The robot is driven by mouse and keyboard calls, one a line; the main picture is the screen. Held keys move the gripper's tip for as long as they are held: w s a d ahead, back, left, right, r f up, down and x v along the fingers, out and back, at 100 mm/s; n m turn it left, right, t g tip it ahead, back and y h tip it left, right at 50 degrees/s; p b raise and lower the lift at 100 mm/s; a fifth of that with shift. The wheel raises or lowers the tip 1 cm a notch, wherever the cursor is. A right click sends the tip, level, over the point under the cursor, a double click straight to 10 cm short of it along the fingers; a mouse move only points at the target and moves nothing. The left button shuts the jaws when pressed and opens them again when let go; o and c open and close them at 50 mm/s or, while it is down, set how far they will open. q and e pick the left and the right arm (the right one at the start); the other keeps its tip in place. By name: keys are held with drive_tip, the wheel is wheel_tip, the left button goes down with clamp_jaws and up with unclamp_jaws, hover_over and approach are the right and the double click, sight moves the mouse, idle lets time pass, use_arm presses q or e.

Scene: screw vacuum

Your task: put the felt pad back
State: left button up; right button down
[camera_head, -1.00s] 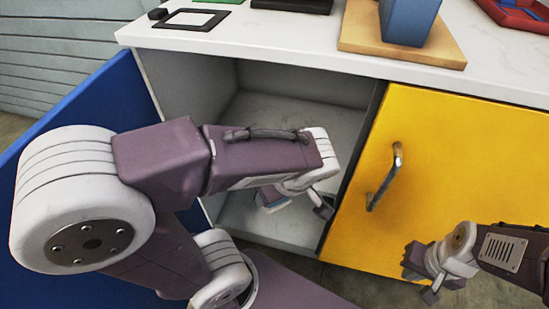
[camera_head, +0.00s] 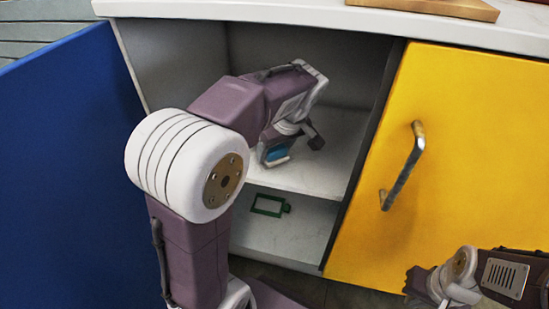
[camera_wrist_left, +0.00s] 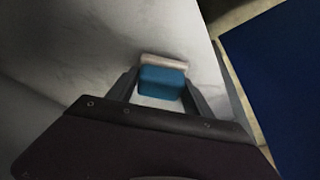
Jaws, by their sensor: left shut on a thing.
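My left gripper (camera_head: 290,147) is inside the open cabinet, above the upper shelf (camera_head: 312,178). It is shut on a blue block with a pale layer along one side, which I take to be the felt pad (camera_head: 276,155). In the left wrist view the pad (camera_wrist_left: 162,80) sits between the two fingers, blue side nearer the camera and pale side beyond. I cannot tell whether it touches the shelf. A green rectangular outline with a small tab (camera_head: 268,206) lies on the lower shelf, below the pad. My right gripper (camera_head: 440,297) is at the lower right, its fingers unclear.
The blue door (camera_head: 65,170) stands open at the left. The yellow door (camera_head: 455,150) with a metal handle (camera_head: 404,167) is shut at the right. A white counter (camera_head: 330,14) with a wooden board (camera_head: 440,6) runs above. The lower shelf is otherwise clear where visible.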

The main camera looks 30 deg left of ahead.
sight(279, 160)
use_arm(q)
drive_tip(key=shift+f+p, duration=0.2)
drive_tip(key=shift+p, duration=0.1)
drive_tip(key=shift+f, duration=0.2)
drive_tip(key=o, duration=1.3)
use_arm(e)
drive_tip(key=shift+f, duration=0.3)
use_arm(q)
drive_tip(key=shift+r, duration=0.1)
drive_tip(key=shift+r, duration=0.3)
drive_tip(key=p+v, duration=0.5)
drive_tip(key=v, duration=0.1)
drive_tip(key=shift+w+a+r, duration=0.1)
drive_tip(key=s+d+p, duration=0.1)
drive_tip(key=s+d, duration=0.1)
drive_tip(key=d, duration=0.1)
drive_tip(key=s+d+f+p, duration=0.1)
drive_tip(key=s+d, duration=0.1)
drive_tip(key=d, duration=0.1)
drive_tip(key=s+d, duration=0.2)
drive_tip(key=d, duration=0.2)
drive_tip(key=shift+s+d+f+p, duration=0.1)
drive_tip(key=shift+f+p, duration=0.15)
drive_tip(key=shift+p, duration=0.15)
use_arm(e)
wheel_tip(279, 160, up, 8)
